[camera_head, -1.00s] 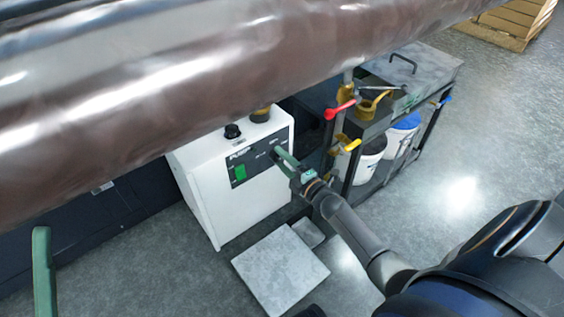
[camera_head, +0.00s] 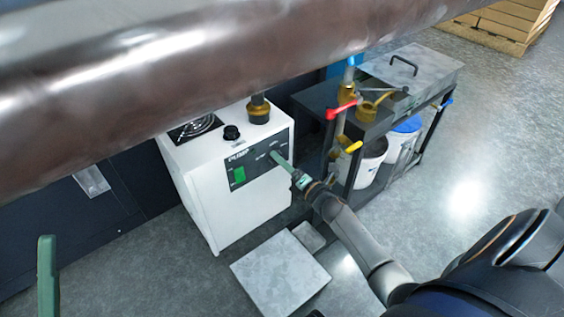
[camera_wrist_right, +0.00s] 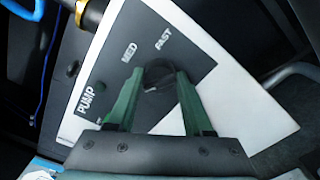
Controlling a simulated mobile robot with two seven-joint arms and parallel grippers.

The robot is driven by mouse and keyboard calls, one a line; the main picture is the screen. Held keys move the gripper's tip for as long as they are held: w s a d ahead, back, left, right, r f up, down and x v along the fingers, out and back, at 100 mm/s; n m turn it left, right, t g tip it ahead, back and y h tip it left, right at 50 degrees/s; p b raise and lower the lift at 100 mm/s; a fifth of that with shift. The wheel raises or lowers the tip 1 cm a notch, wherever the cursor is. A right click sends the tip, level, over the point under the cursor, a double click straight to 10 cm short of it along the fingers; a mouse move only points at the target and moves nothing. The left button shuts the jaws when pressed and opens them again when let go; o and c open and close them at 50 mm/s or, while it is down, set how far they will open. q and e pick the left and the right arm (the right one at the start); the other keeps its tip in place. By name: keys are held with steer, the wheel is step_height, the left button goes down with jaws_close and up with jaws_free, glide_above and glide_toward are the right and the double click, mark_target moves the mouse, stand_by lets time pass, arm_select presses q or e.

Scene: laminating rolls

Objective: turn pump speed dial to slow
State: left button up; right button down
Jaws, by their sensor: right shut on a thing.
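The white pump box (camera_head: 235,205) stands under the big roll, with a dark control panel (camera_head: 250,172) on its front. In the right wrist view the panel shows the words PUMP, MED and FAST; no SLOW label is readable. The black speed dial (camera_wrist_right: 158,74) sits below MED and FAST. A small pale mark shows on its lower side, but its exact setting is unclear. My right gripper (camera_wrist_right: 160,82) is shut on the dial, one green finger on each side. It also shows against the panel in the head view (camera_head: 278,160). Only one green finger of my left gripper (camera_head: 47,275) shows, far left.
The large brown roll (camera_head: 200,65) hangs across the top. A cart (camera_head: 345,125) with red- and yellow-handled valves and buckets stands right of the pump. A grey slab (camera_head: 280,268) lies on the floor in front. Open floor is at right.

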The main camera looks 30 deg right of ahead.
stand_by(0.3)
steer(key=shift+c, duration=1.5)
jaws_free()
steer(key=s+d+p, duration=0.1)
steer(key=s+p, duration=0.2)
steer(key=s, duration=0.9)
steer(key=shift+s+p, duration=0.25)
steer(key=shift+p, duration=0.1)
